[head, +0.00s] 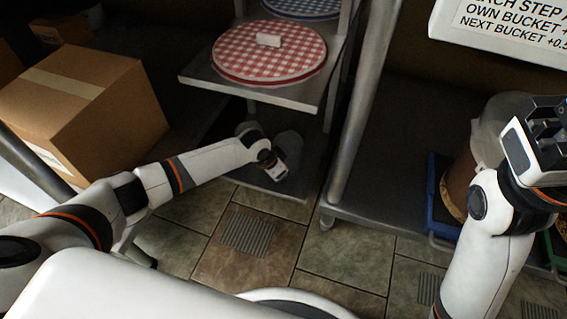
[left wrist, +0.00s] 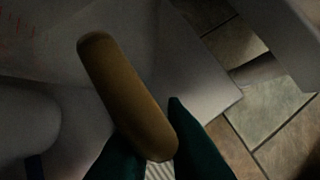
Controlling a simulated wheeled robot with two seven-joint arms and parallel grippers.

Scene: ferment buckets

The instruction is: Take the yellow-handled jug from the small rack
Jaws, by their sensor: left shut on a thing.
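The small rack's lower shelf (head: 292,184) holds a dim, clear-looking jug (head: 290,144), partly hidden behind my left gripper (head: 274,168). In the left wrist view the jug's yellow handle (left wrist: 122,88) runs between the dark green fingertips of my left gripper (left wrist: 160,140), which is shut on it. The pale jug body (left wrist: 45,45) shows faint red marks beside the handle. I cannot tell whether the jug touches the shelf. My right gripper (head: 540,140) is raised at the right edge, away from the rack; its finger opening is unclear.
The rack's upper shelf (head: 200,76) carries a red-checked round lid (head: 265,62) just above my left arm. A cardboard box (head: 85,100) stands to the left. A metal post (head: 362,110) and a low shelf (head: 400,170) with a brown-filled bucket (head: 458,180) are to the right.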

